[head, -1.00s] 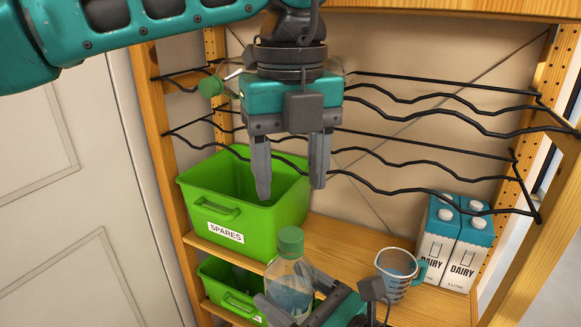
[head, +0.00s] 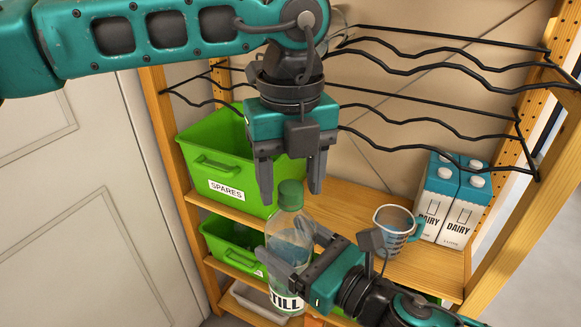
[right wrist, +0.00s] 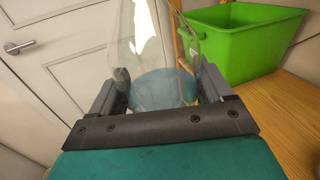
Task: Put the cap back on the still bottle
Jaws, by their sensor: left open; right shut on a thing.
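The still bottle (head: 288,237) is clear, upright, part filled, with a white label reading "TILL". A green cap (head: 290,193) sits at the top of its neck; I cannot tell whether it is screwed tight. My right gripper (head: 294,250) is shut around the bottle's body and holds it in front of the shelf. The right wrist view shows the clear bottle (right wrist: 160,50) between the fingers (right wrist: 160,92). My left gripper (head: 290,194) points down, open, directly above the bottle, its fingertips on either side of the cap in the picture. Contact with the cap cannot be told.
A green SPARES bin (head: 222,165) stands on the wooden shelf, with another green bin (head: 228,245) below. A measuring jug (head: 394,228) and dairy cartons (head: 452,200) stand right. Black wire racks (head: 430,70) cross behind the left gripper.

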